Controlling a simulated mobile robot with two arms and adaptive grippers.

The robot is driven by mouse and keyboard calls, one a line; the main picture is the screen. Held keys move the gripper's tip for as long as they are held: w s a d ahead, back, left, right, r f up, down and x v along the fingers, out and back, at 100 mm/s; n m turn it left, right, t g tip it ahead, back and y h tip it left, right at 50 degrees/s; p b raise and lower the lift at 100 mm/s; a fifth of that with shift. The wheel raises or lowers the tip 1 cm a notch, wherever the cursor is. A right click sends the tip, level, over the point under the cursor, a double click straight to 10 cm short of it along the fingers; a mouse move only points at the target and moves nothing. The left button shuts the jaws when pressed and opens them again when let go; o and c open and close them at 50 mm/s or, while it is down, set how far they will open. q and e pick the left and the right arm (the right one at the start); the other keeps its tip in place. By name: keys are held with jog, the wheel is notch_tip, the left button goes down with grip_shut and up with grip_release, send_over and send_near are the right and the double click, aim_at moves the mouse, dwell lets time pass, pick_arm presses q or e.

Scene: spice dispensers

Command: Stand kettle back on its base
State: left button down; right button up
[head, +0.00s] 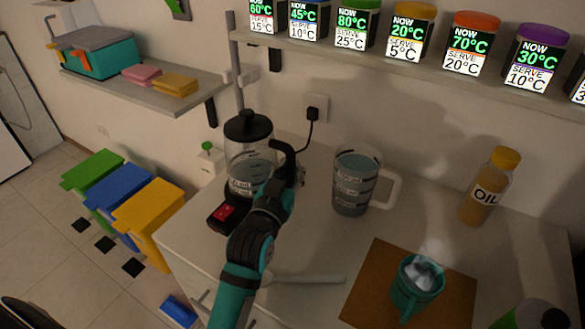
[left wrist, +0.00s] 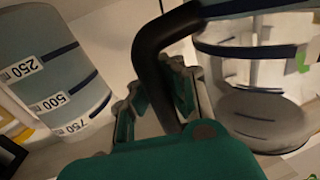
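The kettle (head: 250,160), clear with a black lid and black handle, stands upright at the left of the counter. Its black base (head: 226,213) with a red switch shows at its foot. Whether the kettle is fully seated on it is hidden by my arm. My left gripper (head: 289,178) is at the handle on the kettle's right side. In the left wrist view the handle (left wrist: 150,65) passes between the gripper's fingers (left wrist: 157,103), which lie close on both sides of it. The kettle's clear body (left wrist: 240,75) is to the right there. My right gripper is not visible.
A measuring jug (head: 354,180) stands close right of the gripper. A steaming teal mug (head: 417,284) is on a brown mat (head: 372,300). An oil bottle (head: 488,190) stands farther right. A wall shelf (head: 420,68) with several labelled jars hangs above.

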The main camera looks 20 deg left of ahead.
pick_arm(q)
jog(key=shift+r, duration=0.1)
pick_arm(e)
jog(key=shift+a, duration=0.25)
pick_arm(q)
jog(key=c, duration=2)
grip_release()
jog(key=shift+f, duration=0.25)
jog(key=o, duration=0.5)
jog(key=shift+r, duration=0.25)
jog(key=shift+s+d+b, duration=0.2)
jog(key=shift+s+b, duration=0.15)
jog(key=shift+s, duration=2.7)
jog(key=shift+s+d+b, duration=0.15)
jog(key=shift+s+b, duration=0.2)
jog(key=shift+s, duration=2.65)
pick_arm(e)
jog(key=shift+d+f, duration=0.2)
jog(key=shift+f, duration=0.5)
pick_arm(q)
jog(key=shift+f, duration=0.15)
